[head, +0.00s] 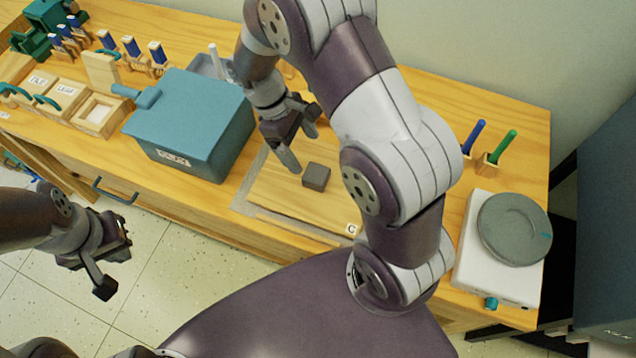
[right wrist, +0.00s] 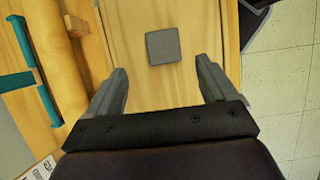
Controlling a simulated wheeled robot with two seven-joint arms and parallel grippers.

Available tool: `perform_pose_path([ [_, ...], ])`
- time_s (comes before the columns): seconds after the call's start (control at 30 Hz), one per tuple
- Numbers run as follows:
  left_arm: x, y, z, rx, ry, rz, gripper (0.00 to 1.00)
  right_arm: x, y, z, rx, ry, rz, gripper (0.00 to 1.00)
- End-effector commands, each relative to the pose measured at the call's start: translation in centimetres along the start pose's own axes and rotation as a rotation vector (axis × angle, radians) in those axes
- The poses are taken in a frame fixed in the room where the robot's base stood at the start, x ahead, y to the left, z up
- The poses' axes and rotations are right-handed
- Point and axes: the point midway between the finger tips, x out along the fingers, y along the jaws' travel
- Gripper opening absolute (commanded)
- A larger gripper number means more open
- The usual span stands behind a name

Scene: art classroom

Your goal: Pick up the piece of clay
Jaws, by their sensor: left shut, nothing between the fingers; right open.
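The piece of clay (head: 316,177) is a small dark grey block on a wooden board (head: 285,205) marked C. In the right wrist view the clay (right wrist: 163,46) lies ahead of the fingers, roughly centred between their lines. My right gripper (head: 300,142) is open and empty, just behind and to the left of the clay in the head view; its spread fingers also show in the right wrist view (right wrist: 163,72). It does not appear to touch the clay. My left gripper (head: 108,270) is shut and empty, over the floor in front of the table.
A blue-green lidded box (head: 195,120) stands left of the board. A white device with a grey round disc (head: 515,228) is at the table's right end. Blue and green tools (head: 497,150) stand in a holder behind it. Wooden trays (head: 98,112) are at the left.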

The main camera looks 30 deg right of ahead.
Motion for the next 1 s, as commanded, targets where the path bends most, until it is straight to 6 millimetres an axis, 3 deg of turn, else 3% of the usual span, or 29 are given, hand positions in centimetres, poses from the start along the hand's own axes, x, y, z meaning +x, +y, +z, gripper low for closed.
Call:
perform_pose_path([
  [0.03,1.0,0.0,0.1,0.0,0.0,0.0,0.0,1.4,0.0,-0.2,0.002,0.001,0.0,0.85],
  [0.23,0.2,0.0,0.0,0.0,0.002,0.0,0.0,3.4,-0.1,-0.1,0.001,0.0,0.0,0.85],
  [0.43,0.1,0.0,0.0,0.0,0.001,0.0,0.0,7.1,-0.6,-0.5,0.001,0.0,-0.001,0.85],
  [0.73,0.1,0.0,0.0,0.0,0.001,0.0,0.0,8.0,-0.6,-0.5,0.002,0.003,0.0,0.85],
  [0.9,0.1,0.0,0.0,0.0,0.001,0.0,0.0,8.0,-0.6,-0.5,0.002,0.003,0.001,0.3],
  [0.93,0.1,0.0,0.0,0.0,0.001,0.0,0.0,8.0,-0.6,-0.5,0.002,0.003,0.001,0.23],
  [1.0,0.1,0.0,0.0,0.0,0.001,0.0,0.0,8.0,-0.6,-0.5,0.002,0.003,0.001,0.23],
])
